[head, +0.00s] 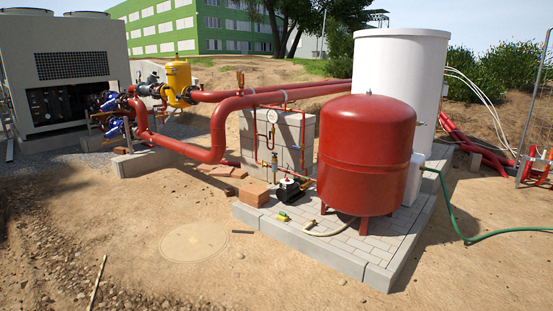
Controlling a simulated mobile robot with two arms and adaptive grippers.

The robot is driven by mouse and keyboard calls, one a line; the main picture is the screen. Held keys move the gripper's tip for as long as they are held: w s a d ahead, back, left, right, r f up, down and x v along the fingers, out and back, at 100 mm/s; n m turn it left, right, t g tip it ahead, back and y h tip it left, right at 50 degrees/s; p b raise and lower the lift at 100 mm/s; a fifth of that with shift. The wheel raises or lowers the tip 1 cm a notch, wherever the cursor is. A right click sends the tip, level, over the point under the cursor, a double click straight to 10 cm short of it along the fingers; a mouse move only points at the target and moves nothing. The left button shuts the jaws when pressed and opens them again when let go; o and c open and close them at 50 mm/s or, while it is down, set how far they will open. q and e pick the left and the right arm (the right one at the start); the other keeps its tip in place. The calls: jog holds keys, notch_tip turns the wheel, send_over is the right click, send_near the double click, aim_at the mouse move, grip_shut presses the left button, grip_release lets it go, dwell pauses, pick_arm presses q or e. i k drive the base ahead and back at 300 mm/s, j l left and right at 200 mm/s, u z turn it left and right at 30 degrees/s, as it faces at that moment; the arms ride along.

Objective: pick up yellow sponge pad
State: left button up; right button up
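A small yellow sponge pad (283,216), with some green on it, lies on the paved slab (330,246) near its front left edge. It is small in the head view, so its details are hard to make out. It lies beside a pale hose and in front of a black pump (290,191). Neither of my grippers is in view.
A red tank (366,150) on legs and a white cylinder (398,85) stand on the slab. An orange brick (254,194) lies left of the pad. Red pipes (218,125) run behind. A green hose (455,222) trails right. Sandy ground in front is mostly clear.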

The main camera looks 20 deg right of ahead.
aim_at(282, 216)
jog(key=i+l+z, duration=0.35)
jog(key=i, duration=0.45)
jog(key=i+z, duration=0.35)
jog(key=i, duration=0.45)
